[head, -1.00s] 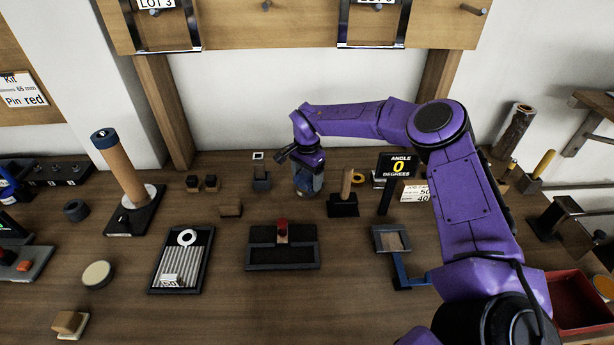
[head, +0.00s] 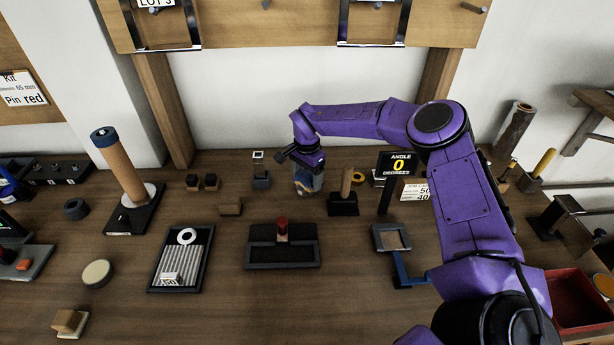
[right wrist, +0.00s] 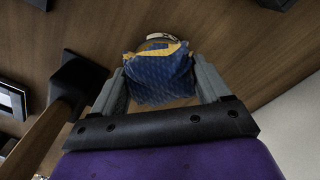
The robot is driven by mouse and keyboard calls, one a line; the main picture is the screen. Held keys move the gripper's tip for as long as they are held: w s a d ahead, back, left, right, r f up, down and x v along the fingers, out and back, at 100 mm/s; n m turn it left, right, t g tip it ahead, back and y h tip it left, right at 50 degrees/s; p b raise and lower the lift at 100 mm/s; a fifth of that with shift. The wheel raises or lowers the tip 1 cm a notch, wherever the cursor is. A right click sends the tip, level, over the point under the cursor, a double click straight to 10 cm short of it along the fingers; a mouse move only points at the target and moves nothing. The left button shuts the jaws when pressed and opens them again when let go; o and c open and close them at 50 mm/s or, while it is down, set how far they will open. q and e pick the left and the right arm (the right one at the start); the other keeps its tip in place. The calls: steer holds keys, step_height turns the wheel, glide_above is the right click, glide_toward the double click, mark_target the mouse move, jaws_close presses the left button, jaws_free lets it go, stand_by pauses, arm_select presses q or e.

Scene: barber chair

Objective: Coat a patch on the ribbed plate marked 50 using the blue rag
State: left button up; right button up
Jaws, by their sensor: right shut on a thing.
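The ribbed plate (head: 188,262) lies in a dark frame on the table at left of centre in the head view. A white ring lies on its far end and a small white tag stands at its near end; I cannot read the tag clearly. My right gripper (head: 306,184) points down over the back middle of the table, right of and behind the plate. It is shut on the blue rag (right wrist: 160,78), which has a yellow edge and sits between both fingers in the right wrist view. My left gripper is not in view.
A black tray with a red-topped block (head: 282,258) lies right of the plate. A wooden-handled tool (head: 344,199) stands close right of my right gripper. A tall wooden post (head: 122,172) stands behind left. A round pale disc (head: 96,272) lies left. The front middle is clear.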

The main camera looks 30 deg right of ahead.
mark_target(307, 175)
step_height(307, 175, up, 7)
steer(key=p, duration=0.5)
steer(key=shift+p, duration=0.35)
stand_by(0.6)
